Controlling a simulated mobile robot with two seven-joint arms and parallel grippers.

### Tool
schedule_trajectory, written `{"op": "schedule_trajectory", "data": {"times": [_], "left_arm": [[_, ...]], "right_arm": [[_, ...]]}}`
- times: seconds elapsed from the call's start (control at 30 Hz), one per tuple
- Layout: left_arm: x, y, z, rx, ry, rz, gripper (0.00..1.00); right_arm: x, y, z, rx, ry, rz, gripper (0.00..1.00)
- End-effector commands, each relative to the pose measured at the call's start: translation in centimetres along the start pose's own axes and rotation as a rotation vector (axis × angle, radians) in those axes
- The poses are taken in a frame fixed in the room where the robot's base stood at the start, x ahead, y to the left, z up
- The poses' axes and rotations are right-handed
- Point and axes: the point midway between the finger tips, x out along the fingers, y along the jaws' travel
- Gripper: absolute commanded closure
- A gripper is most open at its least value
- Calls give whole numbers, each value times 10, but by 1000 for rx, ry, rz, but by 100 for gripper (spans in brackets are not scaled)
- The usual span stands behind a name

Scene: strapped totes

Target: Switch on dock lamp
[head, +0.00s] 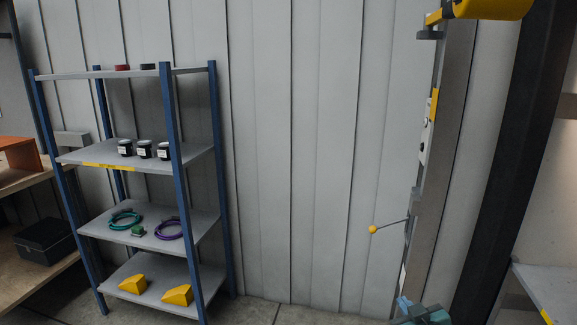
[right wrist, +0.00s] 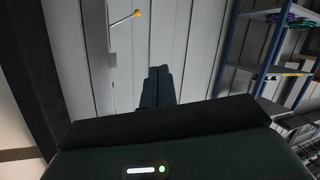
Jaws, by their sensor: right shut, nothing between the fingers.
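A yellow lamp-like head (head: 488,9) juts from the top of a grey post at the upper right; its lit side is out of view, so I cannot tell if it is on. Lower on the post is a pale plate with dark round spots (head: 426,142) and a yellow part. Below it a thin lever with a yellow ball (head: 373,230) sticks out to the left; the ball also shows in the right wrist view (right wrist: 137,13). My right gripper (head: 404,303) is low beside the post, below the ball and apart from it. Its fingers (right wrist: 157,72) are together and empty. My left gripper is out of view.
A blue-framed shelf (head: 172,130) with jars, coiled cables and yellow wedges stands at the left. A bench with a black box (head: 45,240) is at the far left. A dark column (head: 512,150) and grey shelf (head: 550,290) are at the right. The wall between is clear.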

Motion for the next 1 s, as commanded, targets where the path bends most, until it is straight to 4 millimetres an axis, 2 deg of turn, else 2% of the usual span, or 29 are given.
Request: {"op": "schedule_trajectory", "data": {"times": [0.03,0.17,0.2,0.3,0.4,0.5,0.67,1.0], "left_arm": [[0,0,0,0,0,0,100],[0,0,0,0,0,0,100],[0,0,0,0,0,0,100],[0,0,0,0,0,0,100],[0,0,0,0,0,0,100],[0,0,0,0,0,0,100],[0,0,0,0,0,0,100],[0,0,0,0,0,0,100]], "right_arm": [[-21,-27,26,13,-35,-40,100],[-82,-86,78,58,-112,-133,100],[-102,-103,90,77,-135,-159,100],[-153,-137,114,124,-192,-214,100],[-196,-161,127,166,-239,-252,100],[-224,-175,133,199,-270,-274,100],[-244,-183,135,221,-292,-289,100],[-245,-184,136,222,-294,-290,100]]}}
